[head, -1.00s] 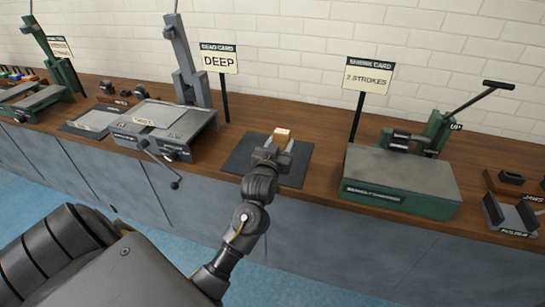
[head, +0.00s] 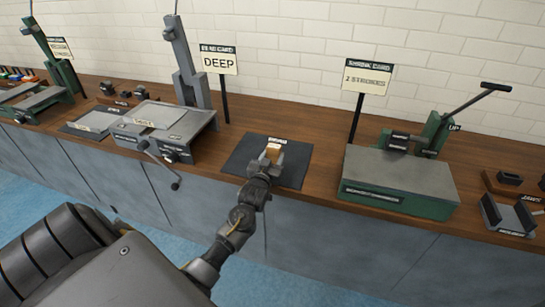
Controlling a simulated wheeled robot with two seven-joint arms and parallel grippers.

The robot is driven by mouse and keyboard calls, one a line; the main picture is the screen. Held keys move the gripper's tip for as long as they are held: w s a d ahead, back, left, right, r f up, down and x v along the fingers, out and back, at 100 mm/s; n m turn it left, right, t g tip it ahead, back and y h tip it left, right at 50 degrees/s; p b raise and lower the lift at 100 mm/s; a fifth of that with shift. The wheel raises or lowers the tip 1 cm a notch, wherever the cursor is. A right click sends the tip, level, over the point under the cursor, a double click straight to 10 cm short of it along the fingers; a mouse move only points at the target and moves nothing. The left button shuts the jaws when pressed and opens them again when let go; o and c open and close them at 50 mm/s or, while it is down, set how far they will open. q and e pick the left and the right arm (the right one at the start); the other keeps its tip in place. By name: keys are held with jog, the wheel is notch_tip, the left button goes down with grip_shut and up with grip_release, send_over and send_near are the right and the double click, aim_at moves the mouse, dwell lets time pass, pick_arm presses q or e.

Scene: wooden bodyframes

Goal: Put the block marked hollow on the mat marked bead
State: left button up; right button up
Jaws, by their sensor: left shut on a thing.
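My left gripper (head: 272,154) is shut on a small tan wooden block (head: 272,150) and holds it over the dark grey mat (head: 238,160) in the middle of the bench. The block's marking is too small to read. The gripper fingers hide the block's near side, so I cannot tell whether it touches the mat. A small pale label (head: 277,141) shows just behind the block, at the mat's far part; its word is not readable. My right gripper is not in view.
A grey machine (head: 165,130) with a lever stands left of the mat, beside a sign reading DEEP (head: 219,61). A green press (head: 398,180) stands to the right, with a sign reading 2 STROKES (head: 367,77). Bare wood (head: 325,160) lies between mat and press.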

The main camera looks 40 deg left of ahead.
pick_arm(q)
jog(key=shift+f, duration=0.15)
jog(key=o, duration=1)
jog(key=shift+o, duration=0.2)
jog(key=b+v, duration=0.1)
jog(key=v, duration=1.1)
